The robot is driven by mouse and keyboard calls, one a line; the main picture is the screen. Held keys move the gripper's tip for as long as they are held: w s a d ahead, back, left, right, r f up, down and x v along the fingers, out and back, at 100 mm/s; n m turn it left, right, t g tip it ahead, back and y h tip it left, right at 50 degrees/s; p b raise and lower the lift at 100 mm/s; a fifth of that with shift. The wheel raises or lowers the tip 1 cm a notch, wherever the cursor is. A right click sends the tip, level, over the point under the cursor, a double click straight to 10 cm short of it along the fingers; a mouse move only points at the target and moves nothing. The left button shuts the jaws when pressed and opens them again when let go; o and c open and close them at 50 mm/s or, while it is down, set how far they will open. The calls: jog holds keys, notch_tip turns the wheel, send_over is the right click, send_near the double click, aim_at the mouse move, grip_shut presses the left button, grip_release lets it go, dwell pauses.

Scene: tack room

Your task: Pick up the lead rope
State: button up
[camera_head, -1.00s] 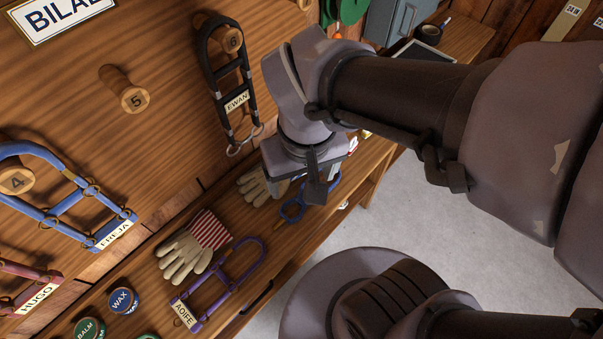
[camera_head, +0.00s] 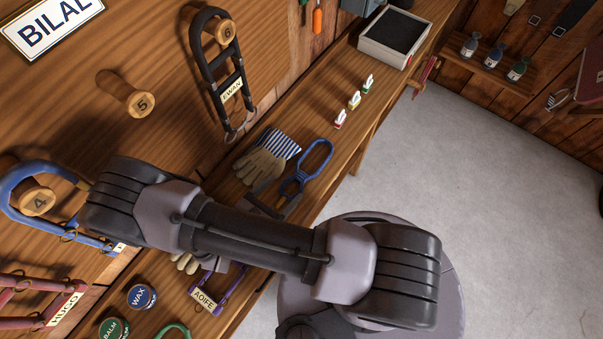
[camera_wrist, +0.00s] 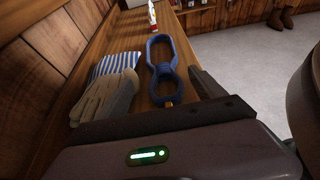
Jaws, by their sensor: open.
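The lead rope appears to be the blue looped hank (camera_head: 316,158) with a narrow waist, lying on the wooden bench beside a striped-cuff glove. It also shows in the wrist view (camera_wrist: 161,49), with a brassy tip at its near end. My gripper (camera_head: 274,206) is open and empty, at the near end of the rope in the head view. My arm covers part of the bench in the head view.
The blue-striped glove (camera_head: 267,158) lies close left of the rope. Small numbered markers (camera_head: 354,100) and a grey tray (camera_head: 397,38) stand farther along the bench. Tack hangs from wall pegs, including a black halter (camera_head: 222,75). The floor at right is clear.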

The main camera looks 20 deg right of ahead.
aim_at(301, 175)
jog(key=x, duration=0.3)
jog(key=b+x, duration=0.1)
jog(key=x, duration=0.2)
jog(key=b+x, duration=0.1)
jog(key=x, duration=0.2)
jog(key=shift+s+d+f, duration=0.1)
jog(key=shift+s+f, duration=0.05)
jog(key=shift+f, duration=0.2)
jog(key=shift+r, duration=0.1)
jog(key=shift+c, duration=0.2)
jog(key=c, duration=1.5)
